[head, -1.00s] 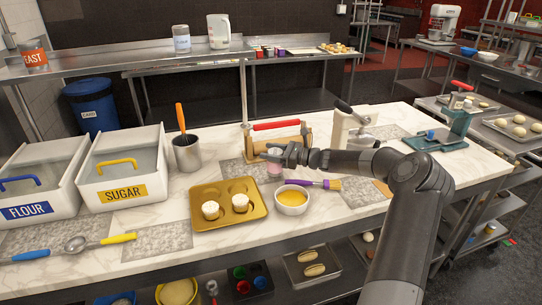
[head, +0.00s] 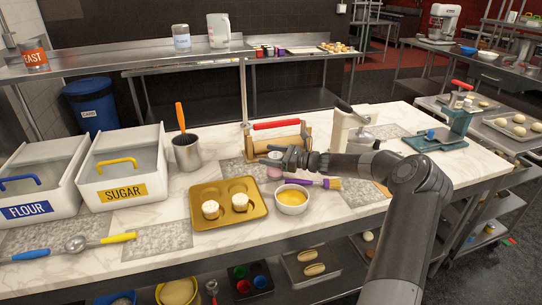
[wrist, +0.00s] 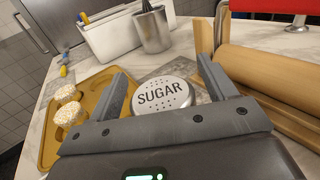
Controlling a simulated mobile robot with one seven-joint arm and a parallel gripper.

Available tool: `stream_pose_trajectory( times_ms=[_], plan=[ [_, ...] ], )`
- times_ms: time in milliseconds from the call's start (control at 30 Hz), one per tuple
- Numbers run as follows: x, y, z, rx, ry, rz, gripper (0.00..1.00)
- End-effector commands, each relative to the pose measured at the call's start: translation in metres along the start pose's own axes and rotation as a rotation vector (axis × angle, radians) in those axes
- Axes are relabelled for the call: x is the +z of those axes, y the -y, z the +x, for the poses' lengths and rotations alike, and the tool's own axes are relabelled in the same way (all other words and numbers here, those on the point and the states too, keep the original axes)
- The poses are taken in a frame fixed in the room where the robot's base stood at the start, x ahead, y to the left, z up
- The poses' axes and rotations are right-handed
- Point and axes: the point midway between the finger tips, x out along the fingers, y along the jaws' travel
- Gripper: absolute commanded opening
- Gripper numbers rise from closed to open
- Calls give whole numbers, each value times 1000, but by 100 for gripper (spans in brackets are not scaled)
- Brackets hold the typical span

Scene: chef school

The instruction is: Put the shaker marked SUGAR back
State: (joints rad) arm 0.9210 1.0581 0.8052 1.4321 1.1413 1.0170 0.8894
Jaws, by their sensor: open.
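The shaker marked SUGAR (wrist: 165,95) shows its round silver lid with holes in the wrist view. In the head view its pinkish body (head: 274,173) stands on the counter, with its top hidden behind my gripper (head: 272,159). My gripper is open; in the wrist view its two fingers (wrist: 166,85) lie on either side of the lid. I cannot tell whether they touch it. A white bin labelled SUGAR (head: 122,190) stands at the left.
A wooden rolling-pin device (head: 276,141) stands close behind the shaker. A gold muffin tin (head: 235,222) with two topped muffins, a bowl of yellow liquid (head: 291,199) and a purple-handled brush (head: 318,183) lie in front. A metal pot (head: 187,155) stands to the left.

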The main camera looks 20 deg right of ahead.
Motion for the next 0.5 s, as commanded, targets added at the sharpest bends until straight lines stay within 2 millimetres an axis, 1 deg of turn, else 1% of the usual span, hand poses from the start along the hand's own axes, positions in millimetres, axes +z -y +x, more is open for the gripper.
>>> stream_pose_trajectory(
  times_ms=[67,167,400,500],
  plan=[
    [2,0,-3,-1,0,-1,77],
    [2,1,-18,-3,-2,-1,77],
    [2,1,-70,-4,-1,-1,77],
    [2,0,-89,-2,-1,-1,77]
  ],
)
